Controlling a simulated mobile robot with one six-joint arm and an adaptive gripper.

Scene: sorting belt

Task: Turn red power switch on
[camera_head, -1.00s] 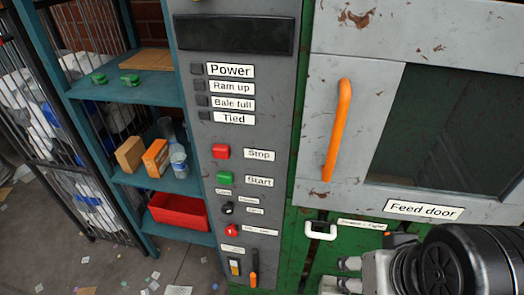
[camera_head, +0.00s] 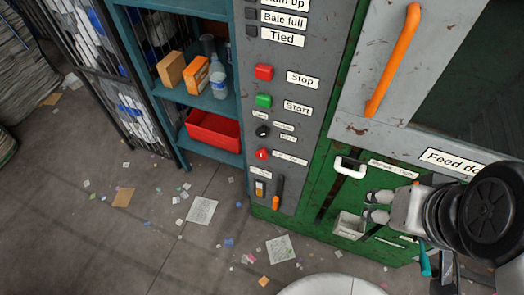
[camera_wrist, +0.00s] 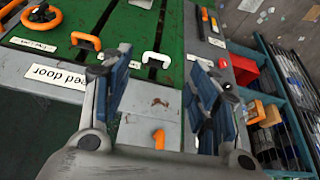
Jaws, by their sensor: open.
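The grey control panel (camera_head: 290,130) stands left of the green machine body. Low on it is a round red knob (camera_head: 262,154) with a small label too small to read. Below it are a small orange-and-white rocker switch (camera_head: 259,188) and an orange lever (camera_head: 277,190) on a dark mount. I cannot tell from the labels which is the power switch. My gripper (camera_head: 372,206) is open and empty, in front of the green body, right of the panel and apart from these controls. Both fingers show in the wrist view (camera_wrist: 160,75).
A white handle (camera_head: 350,166) is close above my gripper. The feed door has a long orange handle (camera_head: 393,60). The red stop (camera_head: 264,72) and green start (camera_head: 263,100) buttons sit higher on the panel. A teal shelf (camera_head: 181,95) holds a red bin (camera_head: 213,131). Paper litters the floor.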

